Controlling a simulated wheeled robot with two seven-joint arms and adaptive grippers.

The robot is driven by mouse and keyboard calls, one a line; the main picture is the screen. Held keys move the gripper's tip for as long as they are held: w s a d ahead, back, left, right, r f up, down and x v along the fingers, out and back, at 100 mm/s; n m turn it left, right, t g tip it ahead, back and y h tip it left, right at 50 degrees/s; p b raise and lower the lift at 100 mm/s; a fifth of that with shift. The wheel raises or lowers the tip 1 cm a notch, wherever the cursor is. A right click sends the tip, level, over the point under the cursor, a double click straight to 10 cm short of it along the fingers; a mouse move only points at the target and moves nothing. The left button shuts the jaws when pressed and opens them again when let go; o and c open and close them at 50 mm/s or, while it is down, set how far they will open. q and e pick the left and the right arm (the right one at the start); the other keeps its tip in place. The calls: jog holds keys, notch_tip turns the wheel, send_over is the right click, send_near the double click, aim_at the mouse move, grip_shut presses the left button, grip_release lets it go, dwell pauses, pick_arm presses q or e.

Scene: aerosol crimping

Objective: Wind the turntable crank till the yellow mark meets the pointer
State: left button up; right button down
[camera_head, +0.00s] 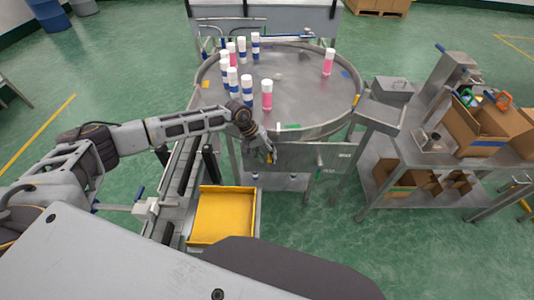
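The round grey turntable (312,98) stands in the middle, with a raised metal rim. A small yellow mark (206,84) lies near its left edge, and a small orange-yellow piece (357,99) shows at its right rim. I cannot tell which part is the pointer. A green patch (292,126) is at the front edge and a blue patch (346,74) at the right. My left gripper (270,152) is low at the turntable's front, beside the metal front panel. The crank is not clearly visible there; whether the fingers hold it is too small to tell. My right gripper is out of view.
Several blue-and-white cans (247,92) and pink cans (267,96) with white caps stand on the turntable. A yellow tray (222,216) sits below in front. A metal cart (400,150) with cardboard boxes (478,130) stands at right. Green floor is open at left.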

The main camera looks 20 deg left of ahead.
pick_arm(q)
jog(key=shift+d+f, duration=0.15)
jog(key=shift+f, duration=0.15)
grip_shut()
